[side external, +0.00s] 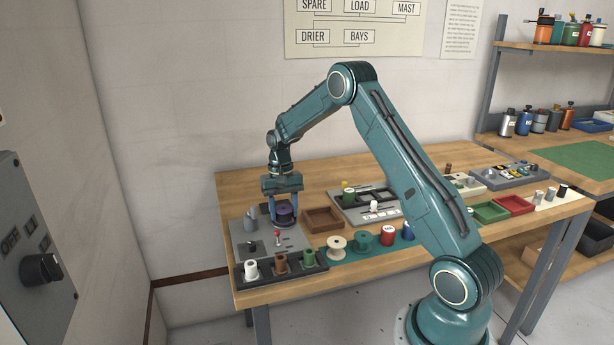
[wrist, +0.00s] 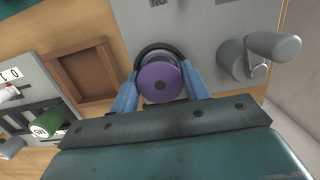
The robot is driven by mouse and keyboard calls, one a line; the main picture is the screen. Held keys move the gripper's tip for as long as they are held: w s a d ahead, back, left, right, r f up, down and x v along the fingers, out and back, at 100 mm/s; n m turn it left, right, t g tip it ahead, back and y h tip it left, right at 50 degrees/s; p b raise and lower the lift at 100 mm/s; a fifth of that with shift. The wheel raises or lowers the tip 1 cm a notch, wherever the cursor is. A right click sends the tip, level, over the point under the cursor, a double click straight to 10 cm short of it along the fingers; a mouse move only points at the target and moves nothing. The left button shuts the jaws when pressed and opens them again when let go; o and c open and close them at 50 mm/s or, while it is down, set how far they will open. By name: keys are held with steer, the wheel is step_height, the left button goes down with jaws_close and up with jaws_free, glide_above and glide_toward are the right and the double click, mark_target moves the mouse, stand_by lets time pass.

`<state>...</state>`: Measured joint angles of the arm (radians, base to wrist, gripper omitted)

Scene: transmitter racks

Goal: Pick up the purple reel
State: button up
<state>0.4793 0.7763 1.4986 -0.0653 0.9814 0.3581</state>
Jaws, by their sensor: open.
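The purple reel (wrist: 160,82) sits on a grey panel, with a dark curved rim around its far side in the wrist view. It also shows, partly hidden by the fingers, in the side view (side external: 285,214). My gripper (wrist: 161,88) is open, with one blue finger on each side of the reel. In the side view my gripper (side external: 284,204) points down over the reel. I cannot tell whether the fingers touch it.
A grey handle (side external: 250,222) and a red-topped lever (side external: 277,238) stand close by on the panel. An empty brown tray (side external: 309,225) lies to the right. A dark rack (side external: 264,276) in front holds small reels. Cream (side external: 337,243), teal and red reels stand further right.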

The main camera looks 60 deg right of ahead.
mark_target(284, 208)
steer(key=c, duration=0.6)
steer(key=shift+o, duration=0.2)
steer(key=shift+r, duration=0.1)
step_height(284, 208, up, 20)
stand_by(0.6)
stand_by(0.5)
